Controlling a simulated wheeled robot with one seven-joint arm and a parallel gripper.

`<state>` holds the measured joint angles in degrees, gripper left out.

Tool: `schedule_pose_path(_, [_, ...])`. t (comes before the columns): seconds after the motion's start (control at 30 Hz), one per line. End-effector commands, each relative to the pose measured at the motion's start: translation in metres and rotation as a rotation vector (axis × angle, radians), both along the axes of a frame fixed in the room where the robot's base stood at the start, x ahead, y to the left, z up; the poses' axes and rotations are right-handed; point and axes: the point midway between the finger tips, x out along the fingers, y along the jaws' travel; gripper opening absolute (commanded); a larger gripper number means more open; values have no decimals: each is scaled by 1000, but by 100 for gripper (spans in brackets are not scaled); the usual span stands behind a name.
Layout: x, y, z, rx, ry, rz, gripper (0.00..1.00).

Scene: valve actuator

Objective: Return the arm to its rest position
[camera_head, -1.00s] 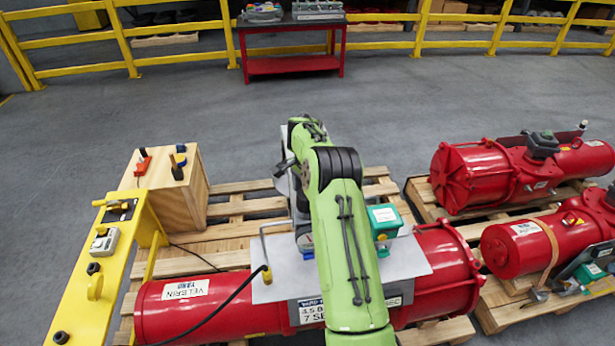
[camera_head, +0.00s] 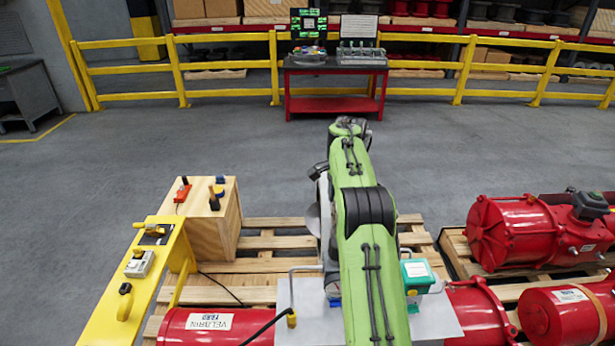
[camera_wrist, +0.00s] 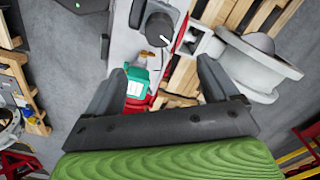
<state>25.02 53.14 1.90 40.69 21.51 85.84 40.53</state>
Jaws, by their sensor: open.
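My green arm (camera_head: 362,210) reaches forward over the middle of the scene in the head view, above a red valve actuator that lies on a pallet. My gripper (camera_wrist: 165,85) shows in the wrist view with its two dark fingers spread apart and nothing between them. Beyond the fingers the wrist view shows a teal box (camera_wrist: 136,88), which also stands on the grey plate in the head view (camera_head: 416,274). In the head view the gripper itself is hidden behind the arm. The red actuator (camera_head: 480,312) is partly covered by the plate and the arm.
A yellow stand (camera_head: 100,320) with small devices and a wooden box (camera_head: 213,235) with tools stand at left. More red actuators (camera_head: 520,232) lie on a pallet at right. A red table (camera_head: 333,104) stands before the yellow railing (camera_head: 225,63). Floor beyond the pallets is clear.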

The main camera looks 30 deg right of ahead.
Motion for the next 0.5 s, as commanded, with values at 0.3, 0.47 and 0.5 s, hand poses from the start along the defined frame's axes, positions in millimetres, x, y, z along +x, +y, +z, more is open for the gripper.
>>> schedule_pose_path(0.3, [-12,33,48,-46,-40,168,87])
schedule_pose_path(0.47, [-58,94,109,-129,-108,482,87])
schedule_pose_path(0.5, [-74,109,120,-149,-127,561,87])
